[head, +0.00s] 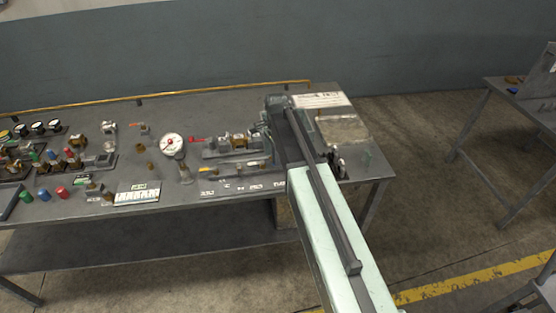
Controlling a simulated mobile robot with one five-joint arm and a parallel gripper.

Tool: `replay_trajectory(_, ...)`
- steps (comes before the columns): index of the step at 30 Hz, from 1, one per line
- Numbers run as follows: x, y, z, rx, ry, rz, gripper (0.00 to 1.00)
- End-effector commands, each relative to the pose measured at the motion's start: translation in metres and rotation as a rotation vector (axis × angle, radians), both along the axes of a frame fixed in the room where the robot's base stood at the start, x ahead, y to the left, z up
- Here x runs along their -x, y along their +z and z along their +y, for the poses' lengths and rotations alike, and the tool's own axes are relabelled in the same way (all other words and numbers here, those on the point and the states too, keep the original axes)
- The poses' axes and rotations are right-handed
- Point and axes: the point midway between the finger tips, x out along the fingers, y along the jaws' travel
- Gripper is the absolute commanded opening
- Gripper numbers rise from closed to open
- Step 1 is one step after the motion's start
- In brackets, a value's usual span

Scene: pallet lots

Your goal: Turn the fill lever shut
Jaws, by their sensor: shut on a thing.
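My gripper (264,131) is at the far end of my arm, over the bench at the right end of a low fixture with brass and grey valve bodies (237,140). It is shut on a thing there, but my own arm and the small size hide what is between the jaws. A small red lever-like handle (197,139) lies at the left end of this fixture, apart from my gripper. I cannot tell which part is the fill lever or how it is turned. A round white gauge (172,145) with a red mark stands left of the fixture.
The grey bench (228,108) carries several coloured knobs and fittings at the left. A labelled strip (137,196) lies near the front edge, and a brass rail (200,89) runs along the back. Another table (515,90) stands at right.

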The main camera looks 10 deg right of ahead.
Motion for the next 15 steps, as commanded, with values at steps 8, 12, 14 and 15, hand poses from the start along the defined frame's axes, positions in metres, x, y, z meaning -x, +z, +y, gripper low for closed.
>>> replay_trajectory(8,-0.0084,0.0001,0.0019,0.0,-0.193,0.0,0.0)
replay_trajectory(12,-0.0109,0.0001,0.0022,0.001,-0.258,-0.001,0.0)
replay_trajectory(14,-0.0116,0.0001,0.0023,0.001,-0.28,-0.001,0.0)
replay_trajectory(15,-0.012,0.0001,0.0023,0.001,-0.291,-0.001,0.0)
